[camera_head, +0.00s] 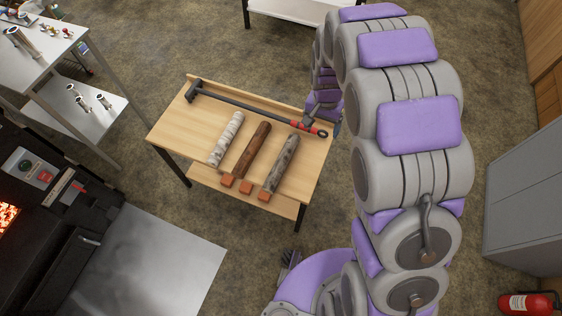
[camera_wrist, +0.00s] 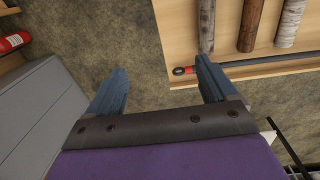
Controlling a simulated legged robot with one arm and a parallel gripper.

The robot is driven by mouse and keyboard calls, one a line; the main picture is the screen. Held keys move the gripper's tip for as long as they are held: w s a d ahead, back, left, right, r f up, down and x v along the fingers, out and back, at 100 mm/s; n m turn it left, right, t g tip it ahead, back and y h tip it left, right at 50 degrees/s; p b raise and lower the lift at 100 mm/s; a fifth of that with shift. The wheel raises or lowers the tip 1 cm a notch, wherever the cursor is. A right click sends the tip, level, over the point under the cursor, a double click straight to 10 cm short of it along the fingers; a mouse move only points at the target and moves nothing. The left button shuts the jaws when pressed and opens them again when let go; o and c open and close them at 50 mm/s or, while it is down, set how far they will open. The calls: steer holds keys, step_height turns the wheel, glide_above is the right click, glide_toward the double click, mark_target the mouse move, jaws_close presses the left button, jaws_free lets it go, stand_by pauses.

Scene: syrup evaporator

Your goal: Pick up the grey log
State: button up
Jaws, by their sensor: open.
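The grey log (camera_head: 281,163) lies on a small wooden table, rightmost of three logs in the head view. In the wrist view, the grey log (camera_wrist: 207,24) is the leftmost of the three, near the top edge and partly cut off. My gripper (camera_wrist: 161,68) is open and empty, its two blue-grey fingers apart. It is above the table's edge by the tool's red handle, apart from the grey log. In the head view my arm reaches to the table's back right corner, and its end is partly hidden.
A brown log (camera_head: 252,150) and a white log (camera_head: 225,139) lie left of the grey one. A long dark tool (camera_head: 245,107) with a red handle lies along the back of the table (camera_head: 172,134). A grey cabinet (camera_head: 526,190) stands at right, with a fire extinguisher (camera_head: 527,303) nearby.

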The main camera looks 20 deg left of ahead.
steer(key=w+a+f, duration=0.2)
steer(key=a+f, duration=0.4)
steer(key=f, duration=0.3)
glide_above(282, 159)
step_height(282, 159, down, 8)
steer(key=shift+y, duration=0.4)
step_height(282, 159, down, 12)
steer(key=shift+f+b, duration=0.1)
steer(key=shift+b, duration=0.65)
steer(key=shift+s+f+b, duration=0.1)
steer(key=shift+f+b, duration=0.5)
steer(key=shift+f, duration=1.9)
steer(key=shift+c, duration=0.3)
steer(key=shift+r, duration=0.1)
steer(key=c, duration=1.3)
